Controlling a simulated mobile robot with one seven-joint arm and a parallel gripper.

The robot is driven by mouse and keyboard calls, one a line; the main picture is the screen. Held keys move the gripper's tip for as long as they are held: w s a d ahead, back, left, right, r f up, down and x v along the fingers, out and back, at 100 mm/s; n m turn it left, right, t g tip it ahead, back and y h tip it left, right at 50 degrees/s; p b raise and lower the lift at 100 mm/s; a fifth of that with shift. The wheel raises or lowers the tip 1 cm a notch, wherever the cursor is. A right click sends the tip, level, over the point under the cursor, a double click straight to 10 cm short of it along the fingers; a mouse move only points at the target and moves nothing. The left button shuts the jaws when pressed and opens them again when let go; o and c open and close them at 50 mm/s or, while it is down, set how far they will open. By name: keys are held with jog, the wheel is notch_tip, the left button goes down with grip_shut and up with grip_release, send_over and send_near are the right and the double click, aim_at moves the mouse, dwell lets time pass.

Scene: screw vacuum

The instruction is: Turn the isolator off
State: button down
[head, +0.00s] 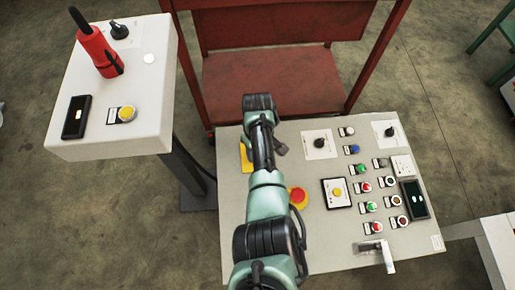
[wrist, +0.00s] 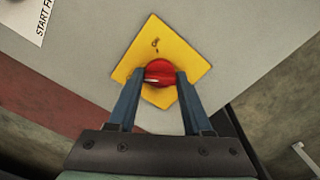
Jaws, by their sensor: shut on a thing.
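The isolator is a red round knob (wrist: 158,72) on a yellow diamond-shaped plate (wrist: 178,40), seen in the wrist view. A pale mark lies on the knob's left part, and small dark marks are on the plate above it. My gripper (wrist: 159,82) has one blue finger on each side of the knob and is shut on it. In the head view only part of the yellow plate (head: 244,160) shows at the left of the grey panel (head: 325,240); my arm hides the knob and the gripper's fingers.
The panel also carries a red and yellow button (head: 298,196), black selector switches (head: 320,143), several coloured buttons, a dark display (head: 413,199) and a lever handle (head: 387,257). A white control box (head: 150,90) with a red handle (head: 100,52) stands left. A red metal frame (head: 280,85) stands behind.

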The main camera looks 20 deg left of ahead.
jog(key=shift+n, duration=1.1)
jog(key=shift+c, duration=1.6)
grip_release()
notch_tip(320, 180, up, 13)
jog(key=p, duration=0.6)
